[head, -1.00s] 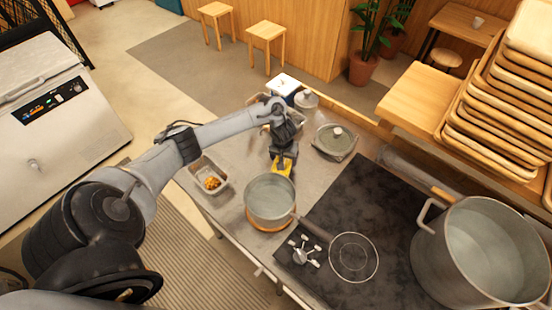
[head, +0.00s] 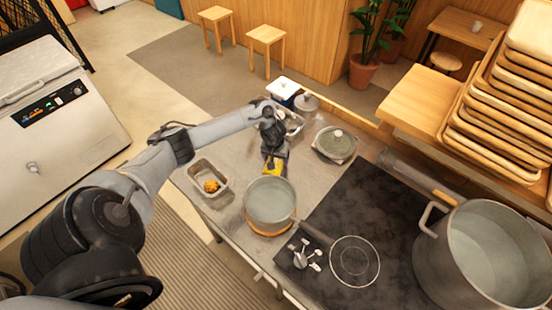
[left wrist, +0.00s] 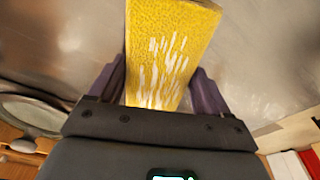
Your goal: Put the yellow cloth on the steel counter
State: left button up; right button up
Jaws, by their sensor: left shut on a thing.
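The yellow cloth (left wrist: 172,45) sits between the two fingers of my left gripper (left wrist: 158,92) in the left wrist view. It has white streaks on its face. In the head view my left gripper (head: 272,158) points down over the steel counter (head: 228,210), just behind the pot, and a small yellow patch of the cloth (head: 272,168) shows below it. The gripper is shut on the cloth. Whether the cloth touches the counter cannot be told. My right gripper is not in view.
A pot of water (head: 270,201) stands on a wooden ring in front of the gripper. A metal tray with orange food (head: 208,178) is to the left. A lidded pot (head: 336,145) is to the right. Bare counter lies between tray and pot.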

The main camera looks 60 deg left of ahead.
pick_arm(q)
jog(key=shift+f, duration=0.15)
jog(key=o, duration=1.1)
jog(key=shift+r, duration=0.25)
notch_tip(320, 180, up, 12)
jog(key=s+d+p, duration=0.1)
jog(key=p, duration=0.3)
jog(key=shift+s+d, duration=0.15)
jog(key=shift+s, duration=0.05)
jog(key=shift+f, duration=0.15)
